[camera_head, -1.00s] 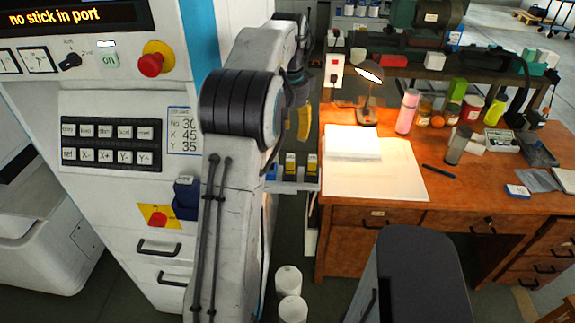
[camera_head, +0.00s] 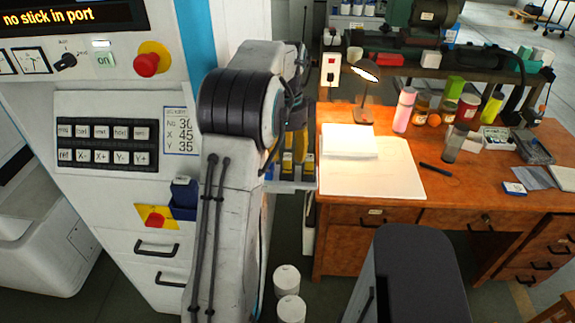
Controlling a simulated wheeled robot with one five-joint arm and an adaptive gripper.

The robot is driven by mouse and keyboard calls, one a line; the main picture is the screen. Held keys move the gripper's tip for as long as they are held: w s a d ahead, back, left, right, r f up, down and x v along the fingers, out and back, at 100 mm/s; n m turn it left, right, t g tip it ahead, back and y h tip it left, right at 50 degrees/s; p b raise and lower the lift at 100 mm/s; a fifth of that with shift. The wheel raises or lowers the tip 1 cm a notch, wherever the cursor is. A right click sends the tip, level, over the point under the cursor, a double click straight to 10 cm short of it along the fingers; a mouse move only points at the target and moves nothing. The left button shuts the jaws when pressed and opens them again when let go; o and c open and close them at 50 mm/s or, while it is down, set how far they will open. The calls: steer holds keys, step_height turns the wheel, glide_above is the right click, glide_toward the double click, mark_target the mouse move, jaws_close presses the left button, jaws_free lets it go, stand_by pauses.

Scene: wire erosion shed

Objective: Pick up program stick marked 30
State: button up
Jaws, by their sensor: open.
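A narrow rack (camera_head: 298,185) beside the machine holds several small black and yellow sticks (camera_head: 309,164). Their markings are too small to read, so I cannot tell which is 30. My gripper (camera_head: 296,147) has yellow fingers and is open. It is low over the sticks, overlapping them in the picture; I cannot tell if it touches one. My arm hides the left part of the rack. A card (camera_head: 181,131) on the machine reads No 30, X 45, Y 35. The machine's display (camera_head: 58,19) reads "no stick in port".
A wooden desk (camera_head: 470,195) stands right of the rack, with white paper (camera_head: 375,170), a lit lamp (camera_head: 366,90), a pink bottle (camera_head: 404,109) and jars. Two white canisters (camera_head: 287,280) stand on the floor below. The machine (camera_head: 110,215) stands close at left.

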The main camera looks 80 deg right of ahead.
steer(key=shift+f, duration=1)
steer(key=shift+c, duration=0.3)
jaws_close()
